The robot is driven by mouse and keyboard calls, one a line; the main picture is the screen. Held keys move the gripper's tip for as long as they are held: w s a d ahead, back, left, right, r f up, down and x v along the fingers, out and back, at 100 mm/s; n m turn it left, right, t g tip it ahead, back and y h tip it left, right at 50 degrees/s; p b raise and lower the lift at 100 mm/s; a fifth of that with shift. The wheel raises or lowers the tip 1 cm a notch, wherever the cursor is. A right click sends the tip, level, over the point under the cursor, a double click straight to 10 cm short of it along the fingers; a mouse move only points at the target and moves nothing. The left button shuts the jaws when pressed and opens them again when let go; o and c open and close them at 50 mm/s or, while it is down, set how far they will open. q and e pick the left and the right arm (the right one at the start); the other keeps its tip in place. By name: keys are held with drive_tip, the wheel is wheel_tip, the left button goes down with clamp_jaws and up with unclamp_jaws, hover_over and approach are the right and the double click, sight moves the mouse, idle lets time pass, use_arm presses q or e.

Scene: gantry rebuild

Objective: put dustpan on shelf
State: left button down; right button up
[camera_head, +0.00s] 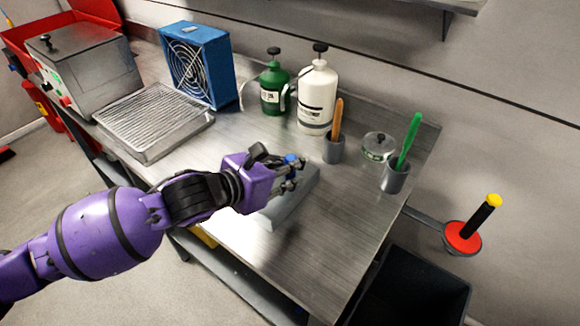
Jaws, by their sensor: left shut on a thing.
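My left gripper (288,176) reaches in from the left over the steel table. It is shut on the dustpan (272,213), which has a flat grey pan; a small blue part shows between the fingers. The fingers hide much of its handle. The pan is at or just above the tabletop; I cannot tell whether it touches. A grey wall shelf (455,5) shows only its lower edge and bracket at the top right. My right gripper is not in view.
On the steel table (310,260) stand a blue fan (197,63), a wire-topped tray (150,120), green (272,88) and white (317,95) bottles, and two grey cups (396,177) (333,149) with brushes. A dark bin (415,290) is below right. The table's front right is clear.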

use_arm(q)
drive_tip(key=shift+r, duration=0.2)
drive_tip(key=shift+f, duration=0.15)
drive_tip(key=c, duration=1.9)
unclamp_jaws()
drive_tip(key=shift+f, duration=0.1)
drive_tip(key=o, duration=0.3)
